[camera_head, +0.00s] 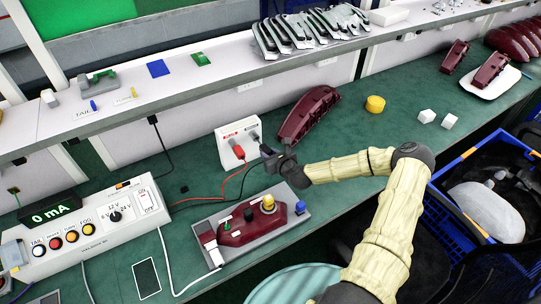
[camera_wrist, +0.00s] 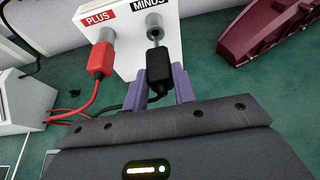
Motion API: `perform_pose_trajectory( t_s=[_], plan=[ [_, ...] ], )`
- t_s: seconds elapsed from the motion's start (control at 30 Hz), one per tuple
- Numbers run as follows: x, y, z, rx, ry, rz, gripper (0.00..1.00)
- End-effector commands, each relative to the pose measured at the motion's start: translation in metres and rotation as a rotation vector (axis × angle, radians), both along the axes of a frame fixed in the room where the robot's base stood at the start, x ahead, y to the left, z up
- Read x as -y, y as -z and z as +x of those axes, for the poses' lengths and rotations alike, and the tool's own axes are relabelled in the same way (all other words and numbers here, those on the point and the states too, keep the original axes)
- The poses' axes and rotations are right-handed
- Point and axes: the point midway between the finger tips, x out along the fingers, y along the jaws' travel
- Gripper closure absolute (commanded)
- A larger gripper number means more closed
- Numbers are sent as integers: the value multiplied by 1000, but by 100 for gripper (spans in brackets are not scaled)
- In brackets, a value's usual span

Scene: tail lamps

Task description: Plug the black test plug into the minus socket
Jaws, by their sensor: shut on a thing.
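The white socket box (camera_head: 228,158) stands on the green bench. In the wrist view its PLUS socket (camera_wrist: 101,35) is on the left and its MINUS socket (camera_wrist: 153,20) on the right. A red plug (camera_wrist: 100,60) is in the plus socket, with its red cable trailing left. My gripper (camera_wrist: 162,88) is shut on the black test plug (camera_wrist: 159,68), its purple fingers on either side. The plug points at the minus socket and its narrow tip meets the socket's front. I cannot tell how deep the tip sits. In the head view my gripper (camera_head: 272,160) is just right of the box.
A dark red tail lamp (camera_head: 307,112) lies just right of the box. Another lamp sits in a grey fixture (camera_head: 290,222) below my gripper. The control unit (camera_head: 92,235) is at left, its display (camera_head: 50,213) reading 0 mA. A yellow cylinder (camera_head: 375,104) stands farther right.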

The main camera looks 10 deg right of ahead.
Motion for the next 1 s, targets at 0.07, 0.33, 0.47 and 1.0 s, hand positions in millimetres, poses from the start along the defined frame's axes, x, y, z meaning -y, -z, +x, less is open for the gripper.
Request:
perform_pose_trajectory(
  t_s=[0.07,0.33,0.47,1.0],
  plan=[
    [-1,0,3,1,0,0,97],
    [-3,0,10,2,1,1,97],
    [-3,0,13,1,2,0,97],
    [-7,0,22,1,0,0,97]
  ],
)
